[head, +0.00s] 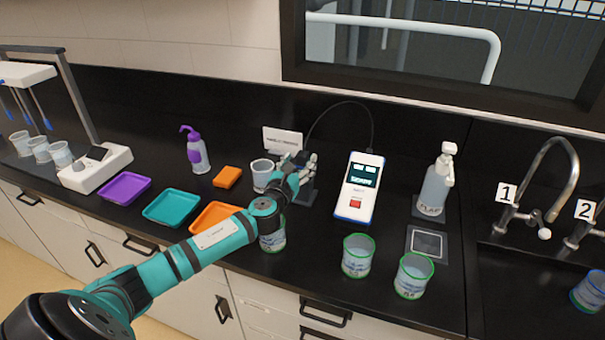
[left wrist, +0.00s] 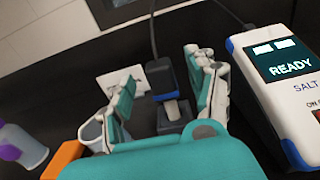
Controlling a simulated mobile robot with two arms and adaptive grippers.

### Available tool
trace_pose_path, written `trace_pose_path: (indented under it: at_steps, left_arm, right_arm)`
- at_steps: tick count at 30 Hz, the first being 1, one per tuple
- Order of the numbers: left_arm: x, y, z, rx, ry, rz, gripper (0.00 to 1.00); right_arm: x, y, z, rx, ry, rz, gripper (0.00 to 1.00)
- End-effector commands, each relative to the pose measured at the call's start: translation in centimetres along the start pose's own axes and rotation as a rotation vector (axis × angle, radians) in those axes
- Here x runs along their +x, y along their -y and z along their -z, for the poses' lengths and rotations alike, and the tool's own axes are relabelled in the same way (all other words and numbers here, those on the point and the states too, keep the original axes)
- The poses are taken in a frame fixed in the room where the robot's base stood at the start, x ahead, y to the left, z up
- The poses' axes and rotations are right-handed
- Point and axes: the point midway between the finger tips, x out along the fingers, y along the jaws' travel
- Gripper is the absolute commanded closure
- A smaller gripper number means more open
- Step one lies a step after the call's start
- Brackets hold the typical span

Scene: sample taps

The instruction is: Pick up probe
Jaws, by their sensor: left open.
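The probe (left wrist: 160,78) is dark with a blue band and a pale lower end. In the left wrist view it stands upright in a dark holder (left wrist: 174,120), with a black cable rising from its top. My left gripper (left wrist: 163,72) is open, with one finger on each side of the probe; I cannot tell whether either finger touches it. In the head view my left gripper (head: 301,165) reaches to the holder (head: 309,196) and mostly hides the probe. The cable runs to the white and blue meter (head: 359,187), which also shows in the left wrist view (left wrist: 286,85) reading READY. My right gripper is not in view.
A white cup (head: 261,173) and a small sign (head: 283,139) stand close to the gripper. Green-rimmed cups (head: 357,256) stand at the front. Trays (head: 171,207) lie to the left; a pump bottle (head: 435,185) and sink are to the right.

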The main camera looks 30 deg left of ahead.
Motion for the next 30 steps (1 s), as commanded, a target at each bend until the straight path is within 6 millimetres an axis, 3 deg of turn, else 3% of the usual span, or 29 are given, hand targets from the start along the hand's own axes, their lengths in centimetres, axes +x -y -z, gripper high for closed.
trace_pose_path:
  at_steps: [6, 16, 27, 30]
  left_arm:
    - [3.0, -0.2, -0.1, -0.002, 0.001, -0.002, 0.42]
    - [3.5, -0.1, 0.0, 0.0, 0.0, 0.0, 0.44]
    - [3.5, -0.2, 0.0, -0.001, 0.0, -0.001, 0.92]
    - [3.5, -0.2, 0.0, -0.001, 0.001, -0.001, 1.0]
  right_arm:
    - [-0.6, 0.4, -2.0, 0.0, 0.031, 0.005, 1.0]
    - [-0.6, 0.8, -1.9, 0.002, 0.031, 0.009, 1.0]
    - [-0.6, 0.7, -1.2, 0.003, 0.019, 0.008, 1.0]
    - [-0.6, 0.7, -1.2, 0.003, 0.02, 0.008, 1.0]
